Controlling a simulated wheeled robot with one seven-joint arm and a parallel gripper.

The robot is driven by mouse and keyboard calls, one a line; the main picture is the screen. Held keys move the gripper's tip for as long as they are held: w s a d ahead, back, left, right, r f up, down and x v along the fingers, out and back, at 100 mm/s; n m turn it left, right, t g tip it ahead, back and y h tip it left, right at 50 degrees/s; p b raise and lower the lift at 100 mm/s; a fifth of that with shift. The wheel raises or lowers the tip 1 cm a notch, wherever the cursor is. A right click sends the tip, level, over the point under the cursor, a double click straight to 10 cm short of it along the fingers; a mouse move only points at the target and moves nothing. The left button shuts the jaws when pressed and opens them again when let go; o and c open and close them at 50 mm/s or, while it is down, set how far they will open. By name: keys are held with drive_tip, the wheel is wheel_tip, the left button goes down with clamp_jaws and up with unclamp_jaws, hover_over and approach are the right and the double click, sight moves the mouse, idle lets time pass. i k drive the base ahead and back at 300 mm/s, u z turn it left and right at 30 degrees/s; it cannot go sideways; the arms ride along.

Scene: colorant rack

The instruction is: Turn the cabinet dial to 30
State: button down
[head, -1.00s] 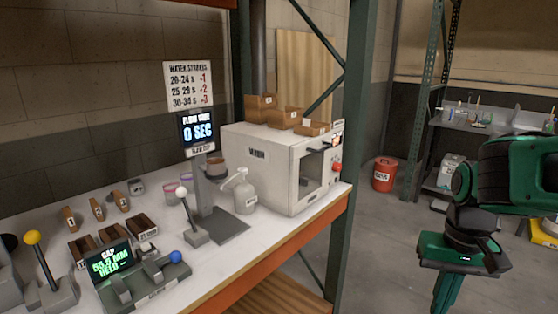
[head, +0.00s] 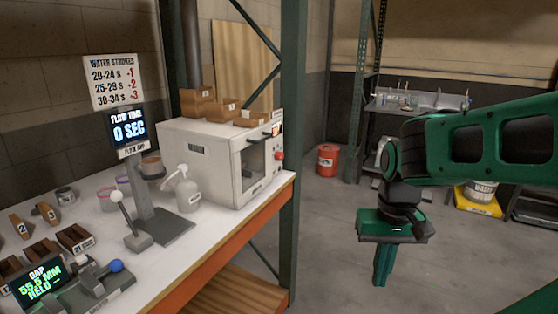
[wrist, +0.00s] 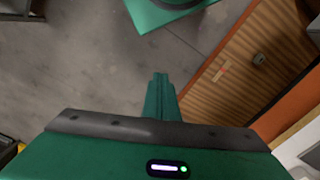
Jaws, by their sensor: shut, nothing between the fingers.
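The white cabinet (head: 205,165) stands at the far right end of the bench. It has a dark window and handle on its front. A red round knob (head: 279,155) sits on its right front edge, below a small lit display (head: 276,130). I cannot tell which of these is the dial, and no number on it is readable. My gripper (head: 382,284) is shut and empty, pointing down over open floor, to the right of the bench and well apart from the cabinet. Its closed fingers also show in the wrist view (wrist: 160,82).
A green rack post (head: 292,140) rises at the bench's right end, beside the cabinet. Small brown boxes (head: 220,107) sit on the cabinet. A white pump bottle (head: 187,193) and a lever (head: 124,215) stand left of it. A red bucket (head: 327,160) stands on the floor behind.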

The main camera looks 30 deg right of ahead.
sight(278, 156)
drive_tip(key=z, duration=0.05)
drive_tip(key=k, duration=0.5)
drive_tip(key=z, duration=2.1)
drive_tip(key=i, duration=0.85)
drive_tip(key=u, duration=2.1)
